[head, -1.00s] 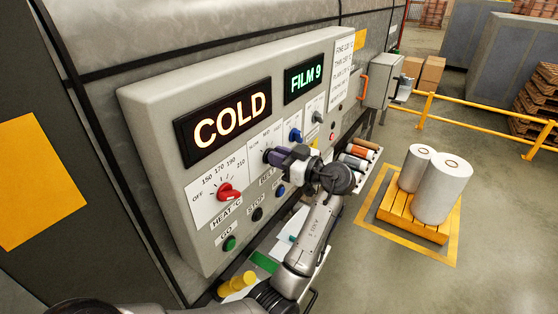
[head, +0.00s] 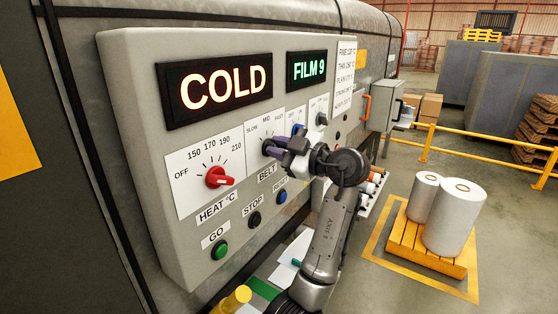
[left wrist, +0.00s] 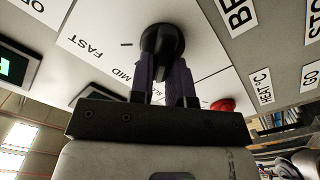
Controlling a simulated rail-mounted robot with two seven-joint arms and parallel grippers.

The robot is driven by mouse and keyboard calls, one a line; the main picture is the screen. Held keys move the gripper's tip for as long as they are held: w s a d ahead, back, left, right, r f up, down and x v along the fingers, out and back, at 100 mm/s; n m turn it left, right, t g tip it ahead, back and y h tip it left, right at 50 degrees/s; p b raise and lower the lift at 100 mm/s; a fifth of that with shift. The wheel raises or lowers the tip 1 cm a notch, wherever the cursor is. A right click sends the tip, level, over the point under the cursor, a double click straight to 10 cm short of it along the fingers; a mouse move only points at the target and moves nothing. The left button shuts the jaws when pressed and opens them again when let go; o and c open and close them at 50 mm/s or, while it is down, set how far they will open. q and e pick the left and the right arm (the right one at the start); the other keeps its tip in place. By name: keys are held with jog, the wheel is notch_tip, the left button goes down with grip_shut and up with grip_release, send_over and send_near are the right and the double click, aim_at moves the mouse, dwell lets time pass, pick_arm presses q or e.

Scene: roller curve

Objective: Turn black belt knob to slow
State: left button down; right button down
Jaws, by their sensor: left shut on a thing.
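The black belt knob (head: 267,146) sits on the control panel above the BELT label, on a white dial plate (head: 259,131) marked SLOW, MID and FAST. My left gripper (head: 274,148) is shut on the knob from the front. In the left wrist view the two purple-dark fingers (left wrist: 164,77) reach up to the round black knob (left wrist: 162,42), one on each side. The fingers partly hide the knob, so I cannot tell which mark it points at. My right gripper is in neither view.
The red heat knob (head: 218,177) is left of the belt knob. Below are the green GO (head: 220,250), black STOP (head: 254,219) and blue RESET (head: 282,196) buttons. A blue switch (head: 297,130) is close on the right. Displays read COLD (head: 226,88) and FILM 9 (head: 309,70).

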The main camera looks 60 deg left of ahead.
pick_arm(q)
jog(key=shift+n, duration=0.3)
jog(key=c, duration=1.1)
grip_release()
jog(key=shift+d, duration=0.1)
jog(key=v, duration=1.3)
jog(key=shift+w+d, duration=0.1)
jog(key=shift+d, duration=0.25)
